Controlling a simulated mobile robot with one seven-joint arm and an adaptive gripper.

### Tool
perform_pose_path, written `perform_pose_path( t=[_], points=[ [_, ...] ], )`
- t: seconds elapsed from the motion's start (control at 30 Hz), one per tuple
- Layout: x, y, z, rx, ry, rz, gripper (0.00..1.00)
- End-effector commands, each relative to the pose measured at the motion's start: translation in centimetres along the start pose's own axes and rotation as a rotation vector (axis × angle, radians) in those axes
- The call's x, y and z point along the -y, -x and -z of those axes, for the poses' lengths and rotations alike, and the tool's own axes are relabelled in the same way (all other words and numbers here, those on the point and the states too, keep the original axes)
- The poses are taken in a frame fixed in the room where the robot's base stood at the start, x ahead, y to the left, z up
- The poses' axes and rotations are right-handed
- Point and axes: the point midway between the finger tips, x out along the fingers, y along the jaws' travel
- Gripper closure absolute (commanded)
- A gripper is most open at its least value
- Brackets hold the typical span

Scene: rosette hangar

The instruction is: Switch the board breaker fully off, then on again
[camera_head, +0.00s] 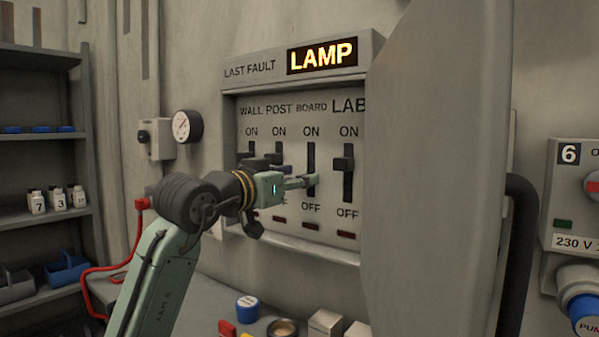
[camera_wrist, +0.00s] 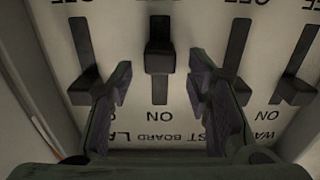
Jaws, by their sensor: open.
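The breaker panel (camera_head: 300,225) has several levers labelled WALL, POST, BOARD and LAB, with ON above and OFF below. In the upside-down wrist view, the board breaker lever (camera_wrist: 158,61) sits lower toward OFF than its neighbours, with bare slot on its ON side; whether it is fully at OFF I cannot tell. My gripper (camera_head: 312,181) is at the BOARD slot and hides the lever in the head view. In the wrist view my gripper (camera_wrist: 158,86) is open, its fingers either side of the slot, on the ON side of the lever, not closed on it.
The LAB lever (camera_head: 347,165) and the post lever (camera_wrist: 240,90) stand close on either side, near their ON ends. The display (camera_head: 322,56) reads LAMP. An open panel door (camera_head: 435,170) blocks the right. A shelf with small items (camera_head: 290,327) lies below.

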Motion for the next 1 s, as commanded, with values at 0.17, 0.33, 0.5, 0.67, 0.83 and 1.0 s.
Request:
perform_pose_path(
  t=[0.17,0.33,0.5,0.67,0.83,1.0],
  points=[
    [0.01,-1.09,0.04,-0.001,-0.002,0.001,0.55],
    [0.02,-1.18,-0.03,-0.001,-0.002,0.001,0.55],
    [0.01,-1.17,-0.03,0.0,-0.002,0.001,0.6],
    [0.0,-1.16,-0.03,0.0,-0.002,0.001,0.71],
    [0.0,-1.16,-0.03,0.0,-0.002,0.001,0.82],
    [0.0,-1.16,-0.03,0.0,-0.002,0.001,0.94]
  ],
)
